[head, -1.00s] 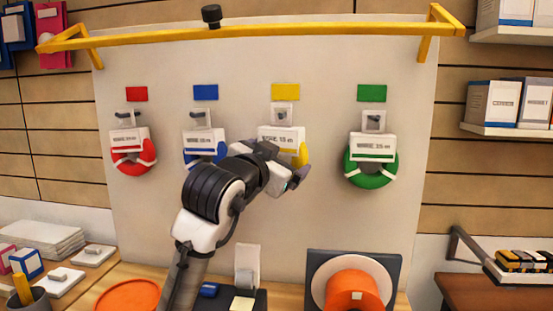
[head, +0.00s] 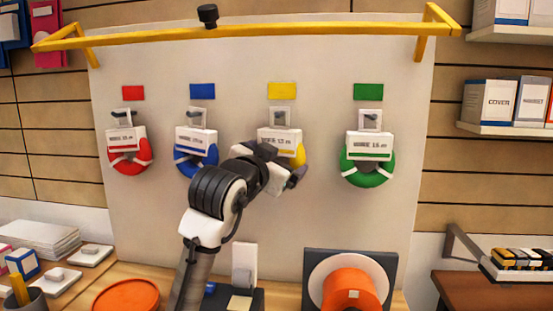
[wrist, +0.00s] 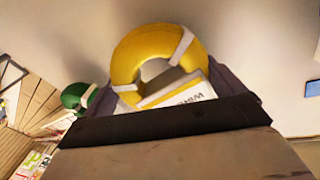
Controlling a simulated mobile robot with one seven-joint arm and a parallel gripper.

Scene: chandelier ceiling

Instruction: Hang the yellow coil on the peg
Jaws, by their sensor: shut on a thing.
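The yellow coil (head: 300,154) is in front of the white board in the yellow column, mostly hidden behind my gripper in the head view. Its white label card (head: 278,142) faces out just below the peg (head: 281,117), under the yellow tag (head: 282,91). In the wrist view the coil (wrist: 143,50), with white bands and its card (wrist: 185,93), lies between the two dark fingers. My gripper (head: 291,176) is shut on it. Whether the peg goes through the card's hanger cannot be told.
A red coil (head: 129,161) and a blue coil (head: 193,163) hang to the left, a green coil (head: 367,172) to the right. A yellow rail (head: 250,31) crosses above. An orange spool (head: 348,290) stands below right.

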